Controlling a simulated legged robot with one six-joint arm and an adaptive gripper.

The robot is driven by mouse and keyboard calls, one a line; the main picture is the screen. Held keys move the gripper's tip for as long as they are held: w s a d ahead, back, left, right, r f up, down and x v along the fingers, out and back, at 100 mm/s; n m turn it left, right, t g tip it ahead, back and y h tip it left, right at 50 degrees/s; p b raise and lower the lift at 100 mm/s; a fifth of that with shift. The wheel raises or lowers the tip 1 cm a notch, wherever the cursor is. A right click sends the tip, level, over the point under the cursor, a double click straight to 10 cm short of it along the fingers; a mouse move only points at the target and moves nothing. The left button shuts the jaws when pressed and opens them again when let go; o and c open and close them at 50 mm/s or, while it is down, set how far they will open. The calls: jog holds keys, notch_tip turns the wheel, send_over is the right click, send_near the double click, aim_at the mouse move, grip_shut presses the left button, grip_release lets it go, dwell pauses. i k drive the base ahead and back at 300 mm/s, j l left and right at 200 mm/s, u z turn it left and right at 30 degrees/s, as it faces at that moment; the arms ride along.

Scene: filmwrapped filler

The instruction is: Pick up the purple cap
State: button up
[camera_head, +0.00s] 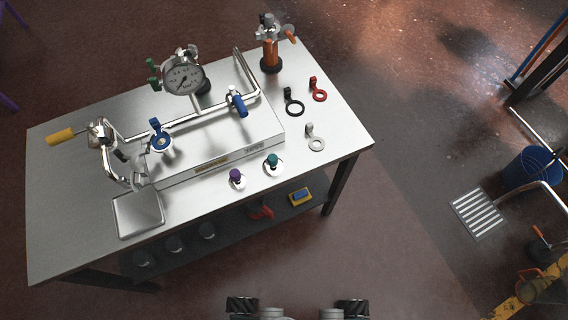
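The purple cap (235,174) is small and stands on a pale round base near the front edge of the metal table (75,215). A teal cap (272,159) stands on a similar pale base just to its right. My gripper (297,308) shows at the bottom edge of the picture, partly cut off. Its two dark fingers are wide apart with nothing seen between them. It is below the table's front edge in the picture, apart from the purple cap.
Behind the caps is a metal block with pipes, a pressure gauge (183,79) and a blue-handled valve (237,104). A square metal tray (138,213) lies to the left. Black, red and grey ring tags lie to the right. A lower shelf (228,232) holds several items.

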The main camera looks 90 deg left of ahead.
aim_at(237, 180)
jog(key=j+z, duration=0.1)
jog(key=z, duration=0.5)
jog(key=j+z, duration=0.1)
jog(key=z, duration=0.5)
jog(key=j+z, duration=0.1)
jog(key=z, duration=0.5)
jog(key=j+z, duration=0.15)
jog(key=z, duration=0.45)
jog(key=j+z, duration=0.1)
jog(key=z, duration=1.1)
jog(key=k+z, duration=0.15)
jog(key=z, duration=1.05)
jog(key=k+l+z, duration=0.15)
jog(key=z, duration=1.4)
jog(key=l+z, duration=0.15)
jog(key=z, duration=0.25)
jog(key=i+l+z, duration=0.1)
jog(key=z, duration=0.3)
jog(key=i+z, duration=0.1)
jog(key=z, duration=0.3)
